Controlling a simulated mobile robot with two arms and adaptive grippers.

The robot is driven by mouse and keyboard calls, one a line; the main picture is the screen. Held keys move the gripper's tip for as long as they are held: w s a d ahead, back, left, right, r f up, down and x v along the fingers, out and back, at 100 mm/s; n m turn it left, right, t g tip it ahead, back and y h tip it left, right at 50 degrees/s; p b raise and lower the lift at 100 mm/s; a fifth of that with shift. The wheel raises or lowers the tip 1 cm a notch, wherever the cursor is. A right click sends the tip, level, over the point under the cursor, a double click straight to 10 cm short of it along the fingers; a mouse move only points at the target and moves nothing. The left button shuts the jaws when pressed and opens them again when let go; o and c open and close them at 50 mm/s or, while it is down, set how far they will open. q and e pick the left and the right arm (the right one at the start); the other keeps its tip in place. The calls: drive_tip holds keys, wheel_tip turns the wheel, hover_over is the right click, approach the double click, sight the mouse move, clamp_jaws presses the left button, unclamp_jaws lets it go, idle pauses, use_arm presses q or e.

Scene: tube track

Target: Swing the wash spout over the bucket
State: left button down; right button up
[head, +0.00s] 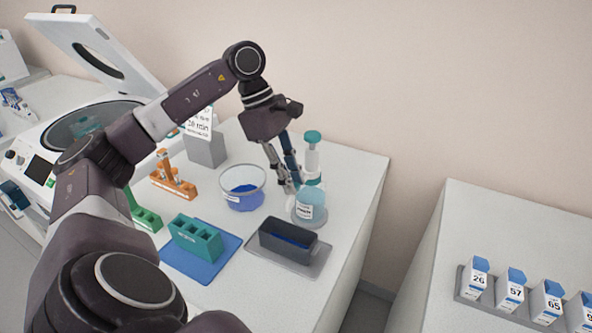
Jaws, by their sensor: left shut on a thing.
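The wash bottle (311,204) stands upright on a round grey base, with pale blue liquid, a white label and a white neck under a teal cap (312,137). My left gripper (294,187) reaches down at the bottle's left side, its fingers shut on the wash spout, which they mostly hide. The bucket (243,188) is a clear round tub with blue in it and a label, just left of the gripper's fingertips. The fingers are beside the bucket, not above its middle. My right gripper is not in view.
A dark trough (287,247) on a grey tray stands in front of the bottle. A teal rack (195,240) on a blue mat and an orange rack (173,180) stand left. An open-lidded machine (85,125) is at far left. Numbered boxes (514,287) stand on the right counter, across a gap.

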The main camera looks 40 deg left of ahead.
use_arm(q)
drive_tip(key=shift+w+a+r, duration=0.1)
drive_tip(key=shift+r, duration=0.1)
drive_tip(key=c, duration=1.8)
unclamp_jaws()
drive_tip(key=shift+f, duration=0.1)
drive_tip(key=shift+o, duration=0.2)
drive_tip(key=v, duration=1.2)
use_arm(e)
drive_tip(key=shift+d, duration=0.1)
